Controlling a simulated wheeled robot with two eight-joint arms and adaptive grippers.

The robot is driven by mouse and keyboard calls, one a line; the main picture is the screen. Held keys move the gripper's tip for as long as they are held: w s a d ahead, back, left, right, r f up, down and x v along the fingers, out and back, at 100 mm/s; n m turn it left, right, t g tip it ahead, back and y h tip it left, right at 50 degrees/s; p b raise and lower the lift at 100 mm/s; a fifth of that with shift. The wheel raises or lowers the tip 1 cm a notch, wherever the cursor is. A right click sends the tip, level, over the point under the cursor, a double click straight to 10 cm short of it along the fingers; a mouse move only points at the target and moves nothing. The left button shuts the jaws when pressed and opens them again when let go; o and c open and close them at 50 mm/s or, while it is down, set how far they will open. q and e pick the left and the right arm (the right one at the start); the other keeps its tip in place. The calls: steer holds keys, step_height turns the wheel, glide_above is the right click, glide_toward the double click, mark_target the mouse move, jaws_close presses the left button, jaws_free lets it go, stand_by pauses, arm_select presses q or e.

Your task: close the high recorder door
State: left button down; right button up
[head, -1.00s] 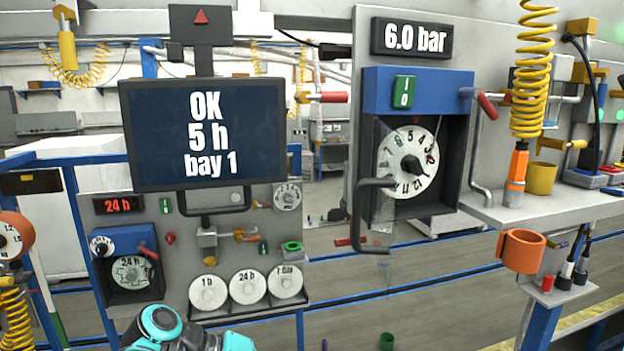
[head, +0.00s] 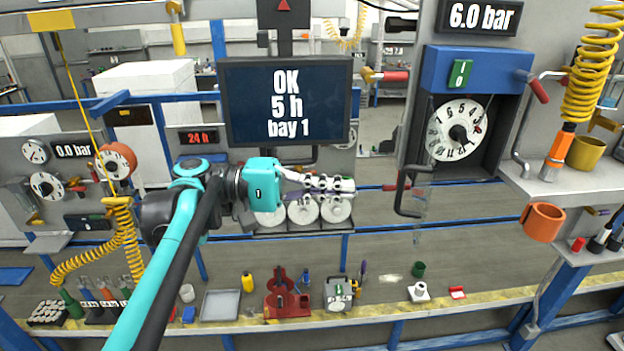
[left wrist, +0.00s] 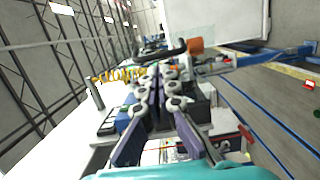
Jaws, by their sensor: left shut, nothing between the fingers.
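The high recorder (head: 470,68) is a blue-topped dark box with a round white dial (head: 456,130), under the "6.0 bar" display. Its clear door (head: 423,203) stands open, swung out at the left side and seen nearly edge-on. The door's black bar handle (head: 402,190) faces left. My left gripper (head: 350,188) reaches in from the left and points at the handle, apart from it in the picture. Its fingers are together with nothing between them. They also show in the left wrist view (left wrist: 165,74). My right gripper is in neither view.
A screen reading "OK 5 h bay 1" (head: 285,102) hangs above my left gripper. Right of the recorder are a grey pipe with a red grip (head: 538,90), a yellow coiled hose (head: 590,80) and an orange cup (head: 543,222). A low bench (head: 390,312) holds several small items.

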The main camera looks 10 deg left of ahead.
mark_target(411, 166)
arm_select(q)
steer(key=w+d+p, duration=0.1)
steer(key=d, duration=0.5)
steer(key=shift+d+p, duration=0.3)
steer(key=shift+d+f, duration=0.1)
